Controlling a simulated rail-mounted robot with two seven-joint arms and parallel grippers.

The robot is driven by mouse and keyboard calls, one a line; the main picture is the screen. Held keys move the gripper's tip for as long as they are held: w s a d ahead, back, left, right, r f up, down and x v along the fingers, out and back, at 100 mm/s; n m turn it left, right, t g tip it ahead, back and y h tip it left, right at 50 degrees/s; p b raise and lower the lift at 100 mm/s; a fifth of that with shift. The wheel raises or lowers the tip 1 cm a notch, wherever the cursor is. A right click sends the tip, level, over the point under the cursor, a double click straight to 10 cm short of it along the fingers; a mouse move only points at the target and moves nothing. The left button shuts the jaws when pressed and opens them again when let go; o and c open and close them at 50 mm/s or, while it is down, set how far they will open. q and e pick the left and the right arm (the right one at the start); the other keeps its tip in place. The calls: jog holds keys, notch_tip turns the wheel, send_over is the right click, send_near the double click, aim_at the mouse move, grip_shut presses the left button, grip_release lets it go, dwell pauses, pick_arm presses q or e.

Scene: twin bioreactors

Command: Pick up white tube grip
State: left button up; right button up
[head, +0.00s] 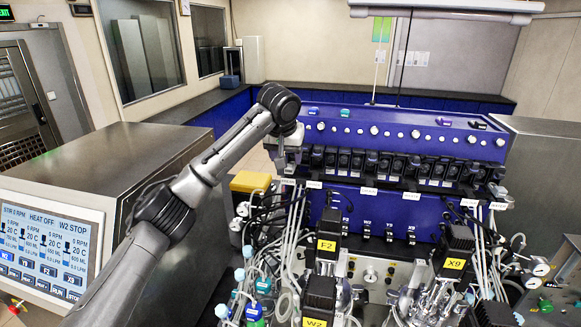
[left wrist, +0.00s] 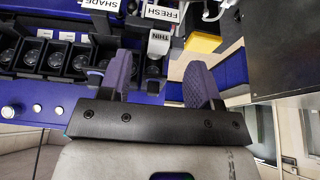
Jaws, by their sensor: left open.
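A white tube grip (left wrist: 159,43) with the label "THIN" shows in the left wrist view, upside down, just beyond the gap between my left fingertips. My left gripper (left wrist: 160,75) is open, with a purple-grey padded finger on each side and nothing held between them. In the head view my left gripper (head: 283,165) points down at the left end of the blue bioreactor unit. There the tube grip is too small or hidden to make out clearly. My right gripper is in neither view.
A row of black pump heads (head: 400,165) runs along the blue unit (head: 430,130). A yellow box (head: 250,182) stands left of tangled tubes. A steel cabinet (head: 150,150) with a screen fills the left.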

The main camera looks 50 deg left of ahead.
aim_at(289, 167)
pick_arm(q)
jog(key=shift+w+a+f+p, duration=0.2)
jog(key=shift+f+p, duration=0.1)
jog(key=shift+p, duration=0.15)
jog(key=p+x, duration=0.2)
jog(key=x, duration=0.1)
jog(key=shift+w+a, duration=0.1)
jog(key=shift+w, duration=0.1)
jog(key=shift+w+a+f, duration=0.1)
jog(key=shift+w+f, duration=0.05)
jog(key=shift+f, duration=0.55)
jog(key=c, duration=1)
